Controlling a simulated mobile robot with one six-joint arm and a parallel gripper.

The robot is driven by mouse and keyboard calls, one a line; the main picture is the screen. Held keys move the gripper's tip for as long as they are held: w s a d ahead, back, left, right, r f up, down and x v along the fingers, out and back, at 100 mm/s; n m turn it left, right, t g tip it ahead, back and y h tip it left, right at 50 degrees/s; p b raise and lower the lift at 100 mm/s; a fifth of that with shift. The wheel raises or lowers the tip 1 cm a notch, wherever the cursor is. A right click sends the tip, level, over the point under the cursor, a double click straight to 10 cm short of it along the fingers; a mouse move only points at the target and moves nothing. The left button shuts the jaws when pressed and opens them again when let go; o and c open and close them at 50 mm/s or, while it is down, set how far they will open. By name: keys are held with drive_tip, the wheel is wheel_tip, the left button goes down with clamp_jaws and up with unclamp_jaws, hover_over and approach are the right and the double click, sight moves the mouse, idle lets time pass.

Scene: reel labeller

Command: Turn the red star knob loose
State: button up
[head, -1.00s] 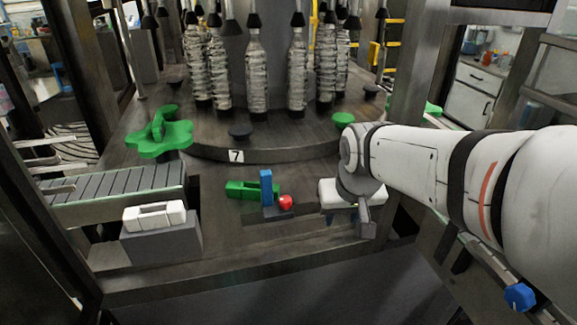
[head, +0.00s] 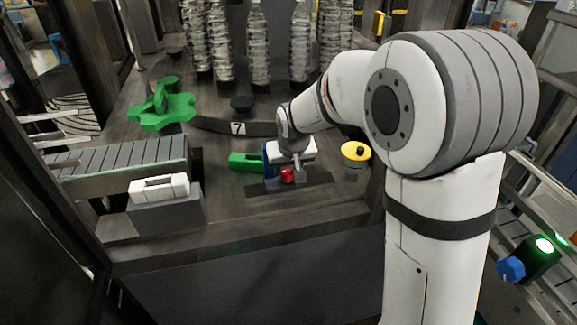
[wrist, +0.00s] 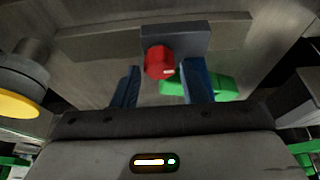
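My gripper (head: 290,153) hangs just above and behind the knob. In the wrist view, the gripper's two dark blue fingers (wrist: 161,68) are spread apart. The red knob (wrist: 159,62) lies between and slightly beyond their tips, with gaps on both sides. No grip on it shows. The fingers are mostly hidden in the head view.
A yellow-topped round button (head: 355,150) stands right of my gripper. A white piece on a grey block (head: 165,205) and a slatted conveyor (head: 120,158) are at left. A green star wheel (head: 163,110) and bottles (head: 258,50) stand behind. The table's front strip is clear.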

drive_tip(key=shift+w+f, duration=0.15)
drive_tip(key=shift+f, duration=0.2)
drive_tip(key=shift+c, duration=0.3)
drive_tip(key=c, duration=0.6)
drive_tip(key=shift+c, duration=0.2)
